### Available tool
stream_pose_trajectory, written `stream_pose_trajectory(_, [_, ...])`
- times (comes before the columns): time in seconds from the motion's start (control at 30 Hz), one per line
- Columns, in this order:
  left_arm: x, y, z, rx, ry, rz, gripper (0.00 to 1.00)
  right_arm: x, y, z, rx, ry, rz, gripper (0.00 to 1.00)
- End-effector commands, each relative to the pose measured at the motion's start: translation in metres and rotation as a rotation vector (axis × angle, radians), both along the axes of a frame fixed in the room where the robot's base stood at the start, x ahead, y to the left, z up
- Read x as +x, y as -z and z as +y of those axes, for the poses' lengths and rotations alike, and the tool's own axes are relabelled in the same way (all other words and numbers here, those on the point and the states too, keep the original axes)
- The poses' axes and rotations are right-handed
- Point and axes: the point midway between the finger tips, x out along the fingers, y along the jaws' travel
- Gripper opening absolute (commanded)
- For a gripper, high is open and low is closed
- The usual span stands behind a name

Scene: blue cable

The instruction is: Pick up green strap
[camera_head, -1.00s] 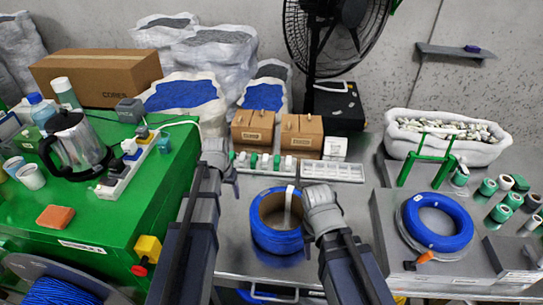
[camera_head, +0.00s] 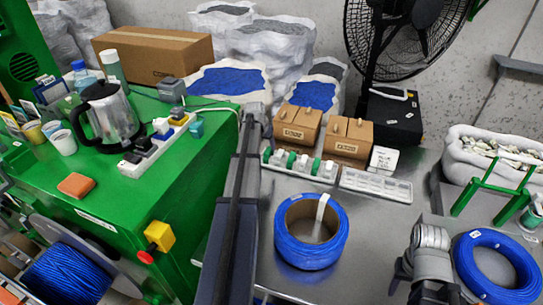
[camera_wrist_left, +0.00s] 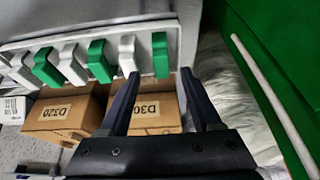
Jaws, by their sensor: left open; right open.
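Green straps and white straps stand in a row on a pale rack at the back of the metal table. The leftmost green strap (camera_head: 267,154) in the head view is the end green strap (camera_wrist_left: 160,55) in the left wrist view. My left gripper (camera_wrist_left: 160,76) is open; that strap stands in line with the gap between its fingertips, and contact cannot be told. Other green straps (camera_wrist_left: 101,62) stand further along the row. In the head view the left arm hides the left fingers. My right gripper (camera_head: 425,285) is low at the right, beside a blue cable coil, its fingertips mostly hidden.
Cardboard boxes (camera_head: 297,123) stand right behind the rack. A blue cable coil (camera_head: 312,232) stands on the metal table in front; another blue coil (camera_head: 497,266) lies at right. A green workbench (camera_head: 150,205) with a kettle (camera_head: 108,112) is at left.

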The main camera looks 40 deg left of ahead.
Motion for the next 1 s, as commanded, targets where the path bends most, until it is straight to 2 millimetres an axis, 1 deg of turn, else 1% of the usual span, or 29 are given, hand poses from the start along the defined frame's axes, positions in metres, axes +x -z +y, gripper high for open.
stream_pose_trajectory(0.03, [0.003, 0.010, 0.001, 0.000, 0.000, 0.000, 0.65, 0.000, 0.010, 0.000, 0.000, 0.000, 0.000, 0.50])
stream_pose_trajectory(0.1, [0.005, 0.014, 0.002, 0.000, 0.000, 0.000, 0.65, 0.000, 0.014, 0.000, 0.000, 0.000, 0.000, 0.50])
stream_pose_trajectory(0.27, [0.005, 0.013, 0.001, 0.000, 0.000, 0.000, 0.65, 0.000, 0.013, 0.000, 0.000, 0.000, 0.000, 0.50])
stream_pose_trajectory(0.37, [0.008, 0.017, 0.002, 0.000, 0.000, 0.000, 0.65, 0.000, 0.017, 0.000, 0.000, 0.000, 0.000, 0.50])
stream_pose_trajectory(0.47, [0.013, 0.026, 0.004, 0.000, 0.001, 0.000, 0.65, 0.000, 0.026, 0.000, 0.000, 0.000, 0.000, 0.50])
stream_pose_trajectory(0.6, [0.023, 0.044, 0.008, 0.000, 0.001, 0.000, 0.65, 0.000, 0.044, 0.000, 0.000, 0.000, 0.000, 0.50])
stream_pose_trajectory(0.73, [0.027, 0.057, 0.009, 0.000, 0.001, 0.001, 0.65, 0.000, 0.057, 0.000, 0.000, 0.000, 0.000, 0.50])
stream_pose_trajectory(0.8, [0.029, 0.059, 0.010, 0.000, 0.000, 0.000, 0.65, 0.000, 0.059, 0.000, 0.000, 0.000, 0.000, 0.50])
stream_pose_trajectory(1.0, [0.029, 0.057, 0.009, 0.000, 0.000, 0.000, 0.65, 0.000, 0.057, 0.000, 0.000, 0.000, 0.000, 0.50])
